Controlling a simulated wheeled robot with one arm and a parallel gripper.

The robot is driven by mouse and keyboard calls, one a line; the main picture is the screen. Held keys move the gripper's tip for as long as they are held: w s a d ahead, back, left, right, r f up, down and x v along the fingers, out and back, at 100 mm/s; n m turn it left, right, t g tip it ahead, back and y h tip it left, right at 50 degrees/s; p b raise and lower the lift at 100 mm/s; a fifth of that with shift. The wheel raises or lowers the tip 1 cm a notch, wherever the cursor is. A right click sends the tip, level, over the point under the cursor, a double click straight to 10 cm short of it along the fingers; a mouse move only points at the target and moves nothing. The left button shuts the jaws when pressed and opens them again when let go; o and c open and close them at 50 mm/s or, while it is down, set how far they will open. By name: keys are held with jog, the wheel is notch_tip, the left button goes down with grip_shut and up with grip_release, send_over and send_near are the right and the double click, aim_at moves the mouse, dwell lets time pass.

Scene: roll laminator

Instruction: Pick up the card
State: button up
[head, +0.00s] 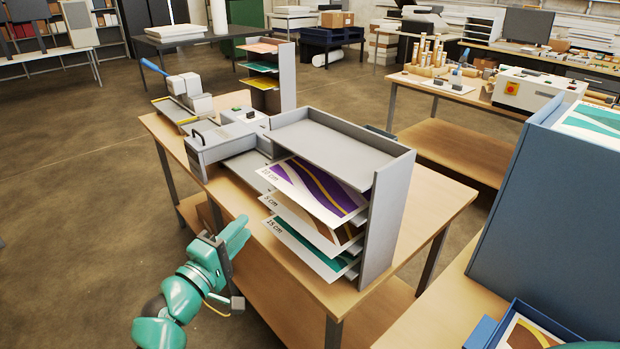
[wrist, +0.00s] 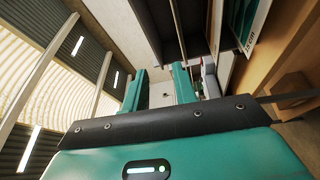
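Several printed cards lie in a grey shelf rack (head: 385,215). A purple and yellow card (head: 315,190) is on the upper level, a brown one (head: 320,232) below it, and a teal one (head: 310,250) lowest. Their near ends stick out and carry size labels in cm. I cannot tell which one is the task's card. My gripper (head: 237,232) is left of the rack, apart from the cards. In the wrist view my gripper (wrist: 158,88) has its two green fingers apart, with no card between them. A card edge (wrist: 249,25) shows at upper right there.
The rack stands on a wooden table (head: 440,205) with a grey laminator (head: 225,140) behind it and a second rack (head: 284,75). At right, a blue cabinet (head: 550,210) and a blue tray (head: 487,332) sit on another table. Open floor (head: 75,230) lies to the left.

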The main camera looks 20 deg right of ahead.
notch_tip(320, 180, down, 2)
jog(key=s+d+g, duration=0.2)
jog(key=p, duration=0.7)
send_near(301, 199)
jog(key=x, duration=0.9)
jog(key=shift+r, duration=0.1)
jog(key=shift+w+d+f, duration=0.2)
jog(key=shift+w+d, duration=0.05)
jog(key=shift+d, duration=0.2)
jog(key=shift+c, duration=0.5)
grip_shut()
